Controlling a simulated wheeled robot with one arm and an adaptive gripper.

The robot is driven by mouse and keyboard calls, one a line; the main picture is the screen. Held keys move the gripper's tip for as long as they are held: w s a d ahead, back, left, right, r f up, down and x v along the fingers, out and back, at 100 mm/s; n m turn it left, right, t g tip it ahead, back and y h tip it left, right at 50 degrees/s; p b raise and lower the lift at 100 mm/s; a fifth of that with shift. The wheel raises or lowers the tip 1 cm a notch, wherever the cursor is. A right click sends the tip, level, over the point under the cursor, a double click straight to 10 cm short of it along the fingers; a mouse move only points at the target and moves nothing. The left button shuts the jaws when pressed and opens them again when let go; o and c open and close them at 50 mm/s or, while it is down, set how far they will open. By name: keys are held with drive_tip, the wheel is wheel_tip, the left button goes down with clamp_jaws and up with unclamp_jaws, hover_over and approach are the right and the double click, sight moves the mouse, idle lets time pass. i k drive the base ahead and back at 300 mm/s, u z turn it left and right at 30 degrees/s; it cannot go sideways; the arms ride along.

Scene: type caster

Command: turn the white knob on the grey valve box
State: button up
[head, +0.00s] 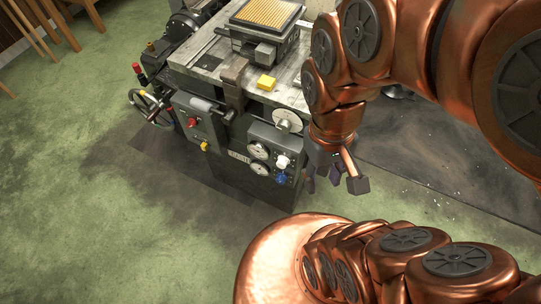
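The grey valve box (263,139) is fixed low on the front of the machine, at the centre of the head view. Its white knob (283,161) is on the right part of its face, above a blue knob (281,178). Two round gauges (258,150) sit to the left of the white knob. My gripper (334,183) hangs fingers down to the right of the white knob, apart from it. Its fingers look spread, with nothing seen between them. How far it is from the box in depth is hard to tell.
The machine (215,65) carries a yellow block (266,83) on top. A pale disc (288,121) sticks out above the valve box near my arm. A handwheel (147,104) and red-and-yellow controls (193,123) are at left. The green floor (90,215) in front is clear.

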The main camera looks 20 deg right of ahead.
sight(283, 161)
drive_tip(key=z, duration=0.65)
drive_tip(key=k, duration=1.15)
drive_tip(key=u, duration=2.05)
